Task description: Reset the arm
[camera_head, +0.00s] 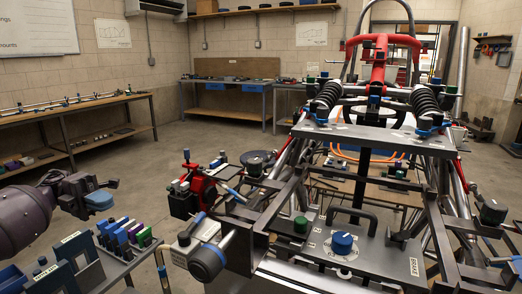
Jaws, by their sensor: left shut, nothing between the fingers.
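My left arm comes in from the left edge, dark purple and grey. My left gripper (108,186) is at its end, above the tool cart and left of the tube chassis. Its fingers are shut with nothing seen between them. A blue piece shows at its underside, and I cannot tell whether it belongs to the gripper. My right gripper is not in view. The tube chassis (290,190) fills the right half, with a red front frame (378,60), two coil springs and a plate with a blue knob (342,243).
A tool cart (120,262) with blue, purple and green blocks stands just below the left gripper. A red and black device (195,190) sits by the chassis. Workbenches line the left wall (75,105) and back wall (235,85). The concrete floor (165,130) between is clear.

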